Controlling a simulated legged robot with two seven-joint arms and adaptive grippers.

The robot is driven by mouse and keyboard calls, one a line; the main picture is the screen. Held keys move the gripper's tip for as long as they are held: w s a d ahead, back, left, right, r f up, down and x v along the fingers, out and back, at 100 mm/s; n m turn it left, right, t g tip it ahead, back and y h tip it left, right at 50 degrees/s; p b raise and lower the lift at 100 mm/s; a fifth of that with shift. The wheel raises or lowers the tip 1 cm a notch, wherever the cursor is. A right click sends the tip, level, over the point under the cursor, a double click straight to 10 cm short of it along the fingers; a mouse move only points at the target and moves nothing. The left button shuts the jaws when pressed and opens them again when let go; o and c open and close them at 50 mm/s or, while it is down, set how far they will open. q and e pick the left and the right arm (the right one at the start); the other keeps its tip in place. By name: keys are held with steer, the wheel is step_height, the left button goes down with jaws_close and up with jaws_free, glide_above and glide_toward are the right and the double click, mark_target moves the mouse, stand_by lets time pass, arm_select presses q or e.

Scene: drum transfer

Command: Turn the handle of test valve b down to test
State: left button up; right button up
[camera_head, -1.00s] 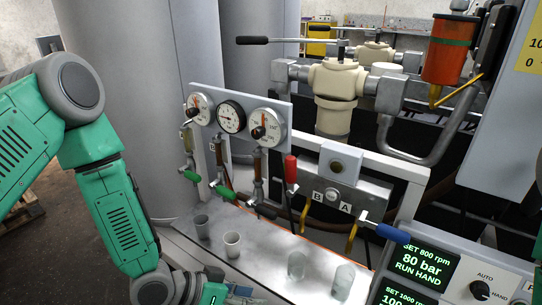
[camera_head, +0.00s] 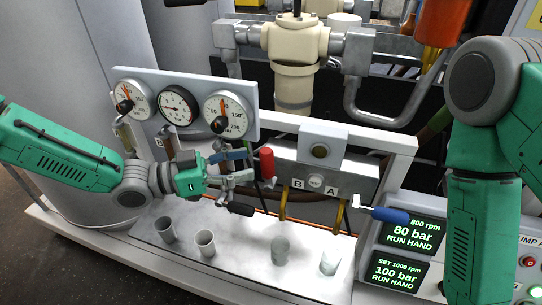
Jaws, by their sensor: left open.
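The red handle (camera_head: 267,163) stands upright at the left end of a grey valve block, beside its B label (camera_head: 298,184). A blue handle (camera_head: 391,215) points right beyond the A label (camera_head: 330,190). My left gripper (camera_head: 242,168) is open, just left of the red handle, with its fingers pointing right towards it. The fingertips appear close to the handle, but I cannot tell whether they touch it. My gripper and wrist hide part of the valves under the gauges. My right gripper is out of view.
Gauges (camera_head: 178,107) sit on a panel above my left gripper. A control panel with green displays (camera_head: 404,273) is at the right, near my right arm.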

mark_target(266, 159)
arm_select(q)
steer(key=shift+x, duration=3.15)
steer(key=shift+a, duration=0.15)
steer(key=c, duration=0.7)
steer(key=shift+a+f, duration=0.1)
steer(key=shift+a, duration=0.15)
jaws_close()
steer(key=shift+w+a+f, duration=0.1)
